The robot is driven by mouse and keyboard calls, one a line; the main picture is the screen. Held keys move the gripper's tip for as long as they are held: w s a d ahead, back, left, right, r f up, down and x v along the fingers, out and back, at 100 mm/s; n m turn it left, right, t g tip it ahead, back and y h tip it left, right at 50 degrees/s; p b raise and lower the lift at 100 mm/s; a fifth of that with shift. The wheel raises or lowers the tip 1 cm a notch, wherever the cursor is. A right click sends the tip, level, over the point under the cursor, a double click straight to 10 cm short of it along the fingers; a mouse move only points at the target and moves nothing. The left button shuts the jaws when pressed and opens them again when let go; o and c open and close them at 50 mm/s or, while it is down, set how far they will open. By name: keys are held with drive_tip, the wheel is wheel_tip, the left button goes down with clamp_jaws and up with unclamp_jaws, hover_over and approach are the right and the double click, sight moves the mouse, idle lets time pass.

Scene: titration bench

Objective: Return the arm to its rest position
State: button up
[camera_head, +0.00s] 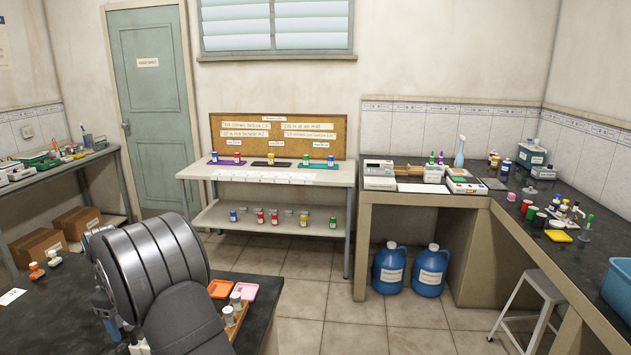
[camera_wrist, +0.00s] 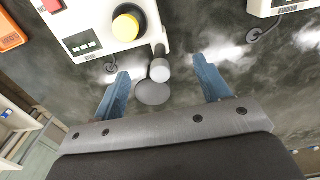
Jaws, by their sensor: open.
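In the wrist view my gripper (camera_wrist: 160,88) is open, with its two blue fingers spread wide and nothing held between them. Beyond the fingers is a white device (camera_wrist: 95,25) with a yellow round knob and a small dark panel. A grey cylindrical part and a pale round disc lie between the fingertips and the device, and I cannot tell how far off they are. In the head view my dark arm covers the lower left, and the fingers are mostly hidden behind it.
On the near dark bench stand a pink tray (camera_head: 243,291), an orange tray (camera_head: 220,289) and a wooden rack (camera_head: 235,318) with jars, close to my arm. A second white device (camera_wrist: 280,5) is at the wrist view's top right. Tiled floor lies beyond the bench.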

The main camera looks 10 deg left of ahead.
drive_tip(key=m, duration=0.8)
drive_tip(key=shift+m, duration=0.3)
drive_tip(key=m, duration=0.4)
drive_tip(key=shift+m, duration=0.3)
drive_tip(key=m, duration=0.4)
drive_tip(key=shift+m, duration=0.3)
wheel_tip(320, 180, up, 7)
drive_tip(key=shift+f, duration=0.1)
drive_tip(key=shift+o, duration=0.4)
